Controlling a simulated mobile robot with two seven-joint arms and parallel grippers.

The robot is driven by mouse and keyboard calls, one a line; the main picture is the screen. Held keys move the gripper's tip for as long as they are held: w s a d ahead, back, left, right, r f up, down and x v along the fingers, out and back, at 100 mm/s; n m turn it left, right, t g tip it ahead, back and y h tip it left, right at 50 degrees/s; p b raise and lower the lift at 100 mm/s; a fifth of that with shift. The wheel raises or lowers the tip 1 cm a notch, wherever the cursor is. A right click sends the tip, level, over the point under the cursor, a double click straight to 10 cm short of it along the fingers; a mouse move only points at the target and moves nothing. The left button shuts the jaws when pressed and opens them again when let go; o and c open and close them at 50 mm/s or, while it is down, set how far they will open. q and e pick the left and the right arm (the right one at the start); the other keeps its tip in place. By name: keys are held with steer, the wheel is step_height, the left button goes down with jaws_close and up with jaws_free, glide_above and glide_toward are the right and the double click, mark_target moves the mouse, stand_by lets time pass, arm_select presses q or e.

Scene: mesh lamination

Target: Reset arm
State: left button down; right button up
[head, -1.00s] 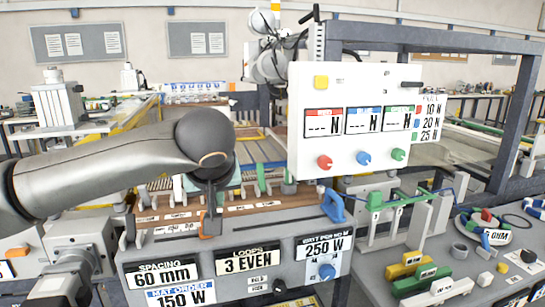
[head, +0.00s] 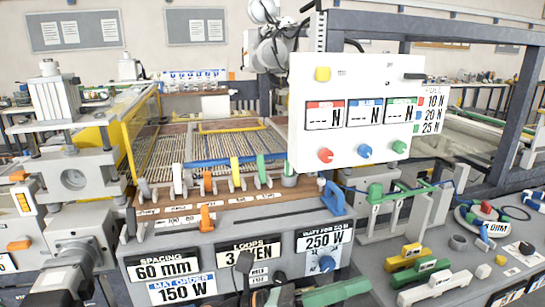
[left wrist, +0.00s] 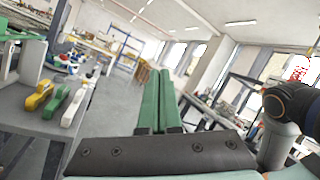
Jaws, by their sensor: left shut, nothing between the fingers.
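My left gripper (left wrist: 161,75) shows in the left wrist view with its two long green fingers side by side, shut and empty. The dark bolted plate at their base (left wrist: 160,151) crosses the bottom of that view. In the head view a green bar (head: 337,292) at the bottom edge looks like the same gripper, low in front of the grey control panel; most of it is cut off. My right gripper is not in view.
The grey control panel (head: 214,251) has labels and a blue knob. Behind it are a wooden rail with coloured levers (head: 207,182) and a mesh bed (head: 215,145). A white dial box (head: 355,112) stands right. Yellow, green and white blocks (head: 419,270) lie on the right bench.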

arm_select(q)
steer(key=w+a+f+n+t+y, duration=0.3)
steer(key=a+f+n+t+y, duration=0.4)
steer(key=n, duration=0.8)
steer(key=w+a+f+n+t+y, duration=0.4)
steer(key=a+f+n+t, duration=0.45)
steer(key=n, duration=0.65)
steer(key=s+a+f+n+g+y, duration=0.2)
steer(key=s+a+f+n, duration=0.2)
steer(key=f, duration=0.4)
steer(key=s+a+f+n+g+y, duration=0.3)
steer(key=s+a+f+n, duration=0.1)
steer(key=s+f, duration=0.4)
steer(key=s+a+f+n+g+y+p, duration=0.1)
steer(key=s+a+f+n+g+y, duration=0.1)
steer(key=s+f+n, duration=0.4)
step_height(320, 180, down, 2)
steer(key=shift+s+a+f+n+y, duration=0.25)
steer(key=shift+a+y, duration=0.35)
steer(key=shift+a, duration=0.6)
steer(key=shift+r, duration=0.1)
